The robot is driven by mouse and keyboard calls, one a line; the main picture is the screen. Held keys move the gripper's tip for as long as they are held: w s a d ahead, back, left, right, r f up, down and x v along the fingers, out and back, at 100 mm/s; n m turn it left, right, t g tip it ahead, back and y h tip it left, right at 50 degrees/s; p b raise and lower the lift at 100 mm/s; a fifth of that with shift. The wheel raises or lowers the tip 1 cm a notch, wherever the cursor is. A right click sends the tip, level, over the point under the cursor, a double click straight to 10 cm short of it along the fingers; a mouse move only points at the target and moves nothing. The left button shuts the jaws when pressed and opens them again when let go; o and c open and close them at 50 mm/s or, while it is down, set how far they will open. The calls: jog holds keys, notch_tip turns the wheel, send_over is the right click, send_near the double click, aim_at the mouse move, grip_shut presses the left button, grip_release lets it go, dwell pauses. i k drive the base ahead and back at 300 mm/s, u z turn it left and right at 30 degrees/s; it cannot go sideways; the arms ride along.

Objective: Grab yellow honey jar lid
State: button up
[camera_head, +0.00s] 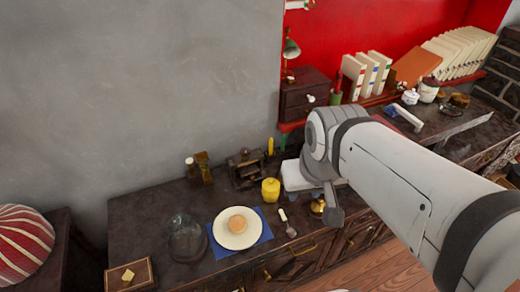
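A yellow honey jar (270,195) stands upright on the dark wooden cabinet top, right of a white plate. Its yellow lid (270,182) sits on top of it, with a small knob. My arm reaches in from the right, and its wrist is above the cabinet to the right of the jar. My gripper (334,208) shows only as a dark grey part below the wrist, apart from the jar. Its fingers cannot be made out clearly, so I cannot tell whether it is open.
The white plate (237,241) holds a round bread and lies on a blue napkin (222,252). A glass dome (187,240) stands left. A dark wooden rack (244,170) stands behind.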

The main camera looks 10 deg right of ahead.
aim_at(270, 184)
jog(key=u, duration=1.8)
jog(key=k, duration=0.9)
jog(key=z, duration=1.25)
jog(key=i, duration=1)
jog(key=z, duration=0.05)
